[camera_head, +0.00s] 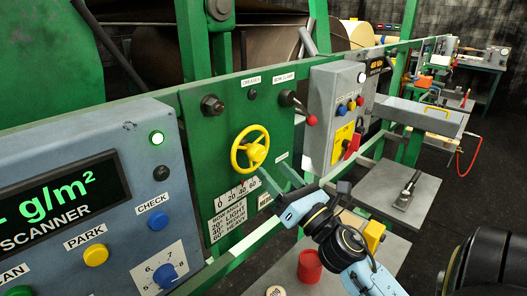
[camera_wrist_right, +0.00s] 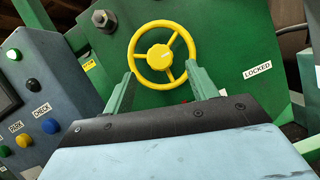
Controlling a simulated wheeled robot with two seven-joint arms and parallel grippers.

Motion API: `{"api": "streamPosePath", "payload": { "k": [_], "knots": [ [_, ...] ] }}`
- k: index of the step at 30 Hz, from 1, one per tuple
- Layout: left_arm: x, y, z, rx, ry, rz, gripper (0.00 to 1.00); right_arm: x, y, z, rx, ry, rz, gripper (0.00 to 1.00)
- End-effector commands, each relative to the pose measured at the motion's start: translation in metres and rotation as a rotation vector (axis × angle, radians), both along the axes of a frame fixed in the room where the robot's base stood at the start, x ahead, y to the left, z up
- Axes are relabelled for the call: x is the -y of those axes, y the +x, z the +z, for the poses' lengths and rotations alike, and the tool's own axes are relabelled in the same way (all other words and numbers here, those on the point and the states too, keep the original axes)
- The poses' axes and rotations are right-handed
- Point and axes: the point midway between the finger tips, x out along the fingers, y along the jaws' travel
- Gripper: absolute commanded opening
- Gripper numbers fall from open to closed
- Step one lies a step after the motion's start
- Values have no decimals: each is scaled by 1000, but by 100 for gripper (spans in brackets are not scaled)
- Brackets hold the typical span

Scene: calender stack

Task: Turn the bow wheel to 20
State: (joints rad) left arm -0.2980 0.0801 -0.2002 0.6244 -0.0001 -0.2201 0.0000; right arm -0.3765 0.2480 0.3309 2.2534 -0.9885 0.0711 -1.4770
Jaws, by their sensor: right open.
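The yellow bow wheel (camera_head: 250,148) is a three-spoked handwheel on the green panel (camera_head: 222,115). A white scale (camera_head: 238,192) marked 0, 20, 40, 60 sits below it; I cannot make out a pointer reading. My right gripper (camera_head: 283,180) is open and empty, just below and right of the wheel. In the right wrist view the wheel (camera_wrist_right: 161,53) stands ahead of the two green fingers (camera_wrist_right: 160,92), its lower rim between them in the picture. The fingers look apart from the rim. My left gripper is out of view.
A blue-grey scanner console (camera_head: 85,200) with buttons stands at the left. A red-knobbed lever (camera_head: 311,119) and a grey control box (camera_head: 335,115) are right of the wheel. A red cylinder (camera_head: 310,266) stands on a grey surface below my right arm.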

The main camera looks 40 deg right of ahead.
Motion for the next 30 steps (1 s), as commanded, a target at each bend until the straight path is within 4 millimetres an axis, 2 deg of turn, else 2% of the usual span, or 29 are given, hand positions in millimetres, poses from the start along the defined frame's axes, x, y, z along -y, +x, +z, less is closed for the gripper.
{"api": "streamPosePath", "payload": {
  "k": [3,9,20,23,30],
  "knots": [
    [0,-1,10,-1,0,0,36,0,21,12,2,-3,2,58],
    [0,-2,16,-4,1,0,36,1,42,18,1,0,1,58],
    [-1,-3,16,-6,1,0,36,1,47,18,0,1,-1,58],
    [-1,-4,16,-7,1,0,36,1,47,18,0,1,-1,47],
    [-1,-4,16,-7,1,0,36,1,47,18,0,1,0,16]
  ]
}}
